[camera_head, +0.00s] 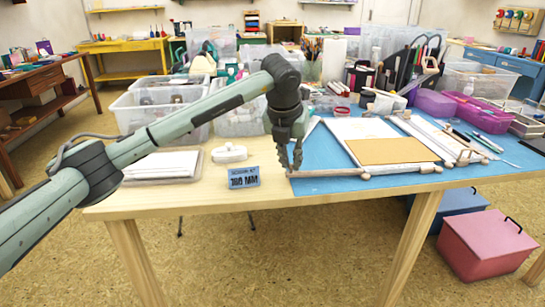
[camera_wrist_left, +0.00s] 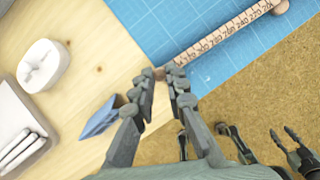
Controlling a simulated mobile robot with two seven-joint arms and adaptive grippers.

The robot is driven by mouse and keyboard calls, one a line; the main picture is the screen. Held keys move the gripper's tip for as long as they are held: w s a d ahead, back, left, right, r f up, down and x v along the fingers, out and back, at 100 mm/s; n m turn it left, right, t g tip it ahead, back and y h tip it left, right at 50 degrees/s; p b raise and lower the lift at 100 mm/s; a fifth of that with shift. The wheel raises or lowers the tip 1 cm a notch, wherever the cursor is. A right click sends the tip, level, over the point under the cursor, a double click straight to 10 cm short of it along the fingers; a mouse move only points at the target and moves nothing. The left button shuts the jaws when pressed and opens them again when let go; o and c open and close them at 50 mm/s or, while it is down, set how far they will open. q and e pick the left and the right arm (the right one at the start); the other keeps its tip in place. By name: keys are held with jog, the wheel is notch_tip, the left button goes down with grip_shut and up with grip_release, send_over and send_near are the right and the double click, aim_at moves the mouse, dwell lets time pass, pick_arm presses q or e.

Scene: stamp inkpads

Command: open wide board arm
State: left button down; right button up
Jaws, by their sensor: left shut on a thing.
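The wide board (camera_head: 350,128) lies on the blue mat, pale with a tan panel (camera_head: 390,151) at its front. My left gripper (camera_head: 290,165) reaches down at the arm's left end. In the wrist view its fingers (camera_wrist_left: 165,75) are shut on that end, with a brown bit showing between them. Dark finger-like parts (camera_wrist_left: 265,142), perhaps my right gripper, show low in the wrist view; their state is unclear.
A blue label block (camera_head: 244,177) and a white lidded piece (camera_head: 230,153) stand left of my gripper. A tray of white sheets (camera_head: 163,165) is farther left. Clear bins and tools crowd the back. A second wooden piece (camera_head: 435,135) lies right of the panel.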

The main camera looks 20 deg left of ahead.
pick_arm(q)
jog(key=shift+s+d, duration=0.1)
jog(key=shift+s, duration=0.05)
dwell(0.3)
jog(key=c, duration=1.5)
grip_release()
jog(key=v, duration=1.2)
